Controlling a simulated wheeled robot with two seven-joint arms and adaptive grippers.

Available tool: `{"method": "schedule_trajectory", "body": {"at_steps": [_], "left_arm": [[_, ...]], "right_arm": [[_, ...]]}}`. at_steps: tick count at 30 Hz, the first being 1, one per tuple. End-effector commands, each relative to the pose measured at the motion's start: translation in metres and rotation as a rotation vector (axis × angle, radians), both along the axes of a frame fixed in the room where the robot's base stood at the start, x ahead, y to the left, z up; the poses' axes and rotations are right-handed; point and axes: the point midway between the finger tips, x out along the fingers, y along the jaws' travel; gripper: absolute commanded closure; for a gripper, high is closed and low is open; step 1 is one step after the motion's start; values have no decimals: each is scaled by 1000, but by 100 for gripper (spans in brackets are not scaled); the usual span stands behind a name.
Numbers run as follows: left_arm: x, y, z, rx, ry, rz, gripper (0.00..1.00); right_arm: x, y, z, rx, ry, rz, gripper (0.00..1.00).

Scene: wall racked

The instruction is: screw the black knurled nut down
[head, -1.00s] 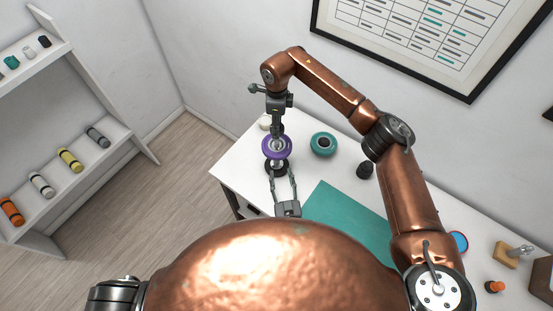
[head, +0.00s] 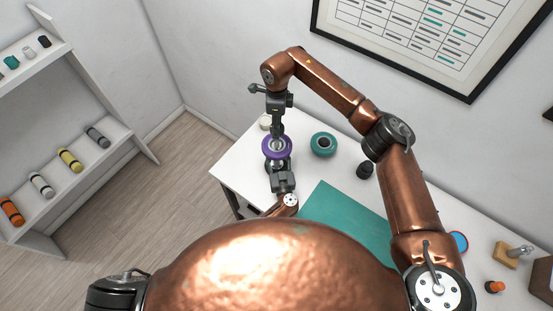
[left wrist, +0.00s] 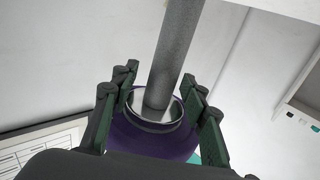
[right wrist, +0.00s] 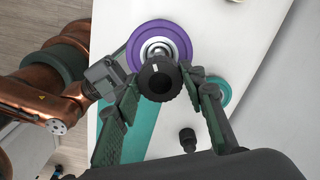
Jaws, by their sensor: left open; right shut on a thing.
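The black knurled nut (right wrist: 160,78) is between the fingertips of my right gripper (right wrist: 167,76), which is shut on it from above. Below it is a purple wheel (head: 264,147) with a silver hub, also in the right wrist view (right wrist: 178,34). The nut looks centred near the hub; I cannot tell whether it touches it. In the left wrist view a grey post (left wrist: 178,50) meets the hub of the purple wheel (left wrist: 135,140). My left gripper (left wrist: 160,90) is open, its fingers on either side of the post, apart from it. In the head view the nut cannot be made out.
A teal ring (head: 323,144) and a black knob-like piece (head: 365,170) stand on the white table (head: 235,170) right of the wheel. A teal mat (head: 345,215) lies nearer me. A shelf (head: 60,150) stands left.

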Motion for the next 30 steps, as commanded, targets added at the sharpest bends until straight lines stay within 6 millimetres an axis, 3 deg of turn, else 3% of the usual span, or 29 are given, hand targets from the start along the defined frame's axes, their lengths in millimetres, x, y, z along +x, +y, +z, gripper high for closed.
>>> {"method": "schedule_trajectory", "body": {"at_steps": [7, 24, 30], "left_arm": [[0, 0, 0, 0, 0, 0, 60], [0, 0, 0, 1, 0, 0, 99], [0, 0, 0, 0, 0, 0, 100]], "right_arm": [[0, 0, 0, 0, 0, 0, 89], [0, 0, 0, 0, 0, 0, 89], [0, 0, 0, 0, 0, 0, 89]]}}
